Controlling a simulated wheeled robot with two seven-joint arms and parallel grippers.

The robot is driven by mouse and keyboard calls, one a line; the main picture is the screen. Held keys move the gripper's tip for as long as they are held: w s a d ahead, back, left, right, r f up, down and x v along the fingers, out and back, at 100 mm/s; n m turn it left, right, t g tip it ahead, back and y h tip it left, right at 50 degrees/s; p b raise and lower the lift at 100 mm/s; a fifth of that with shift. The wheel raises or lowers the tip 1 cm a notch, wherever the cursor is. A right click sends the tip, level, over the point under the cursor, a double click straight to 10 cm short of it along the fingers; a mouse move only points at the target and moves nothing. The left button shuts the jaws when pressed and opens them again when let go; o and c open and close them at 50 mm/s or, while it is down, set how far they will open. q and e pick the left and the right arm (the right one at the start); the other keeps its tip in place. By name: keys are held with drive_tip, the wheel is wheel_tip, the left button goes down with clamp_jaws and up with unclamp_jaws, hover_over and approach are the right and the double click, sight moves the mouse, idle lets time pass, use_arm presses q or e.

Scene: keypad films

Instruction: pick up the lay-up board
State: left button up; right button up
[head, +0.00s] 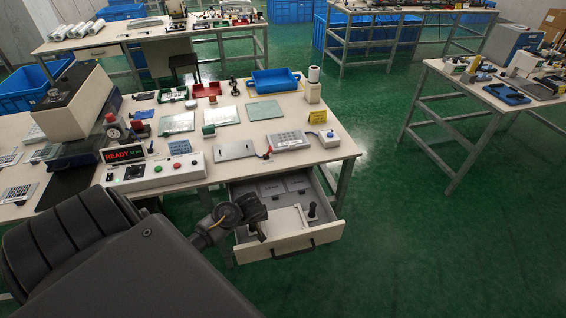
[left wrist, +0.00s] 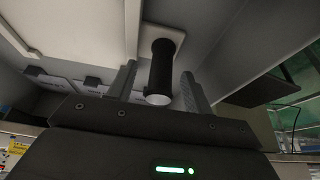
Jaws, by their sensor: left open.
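The lay-up board appears to be the pale flat board (head: 288,222) lying in the open drawer, with a black upright post (head: 312,211) at its right side. My left gripper (head: 260,230) is over the left part of the drawer, by the board's left side. In the left wrist view its fingers (left wrist: 159,72) are open, with a black round handle (left wrist: 161,62) on a pale base between them. I cannot tell whether the fingers touch it. My gripper hides part of the board's left side in the head view. My right gripper is not in view.
The drawer (head: 290,247) is pulled out under the workbench (head: 338,150). The bench top holds a READY control box (head: 150,172), glass plates, a metal plate (head: 236,151), a blue tray (head: 275,80) and a white post. Green floor (head: 400,240) is free to the right.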

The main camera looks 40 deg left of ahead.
use_arm(q)
clamp_jaws()
idle(0.3)
drive_tip(key=shift+r, duration=0.1)
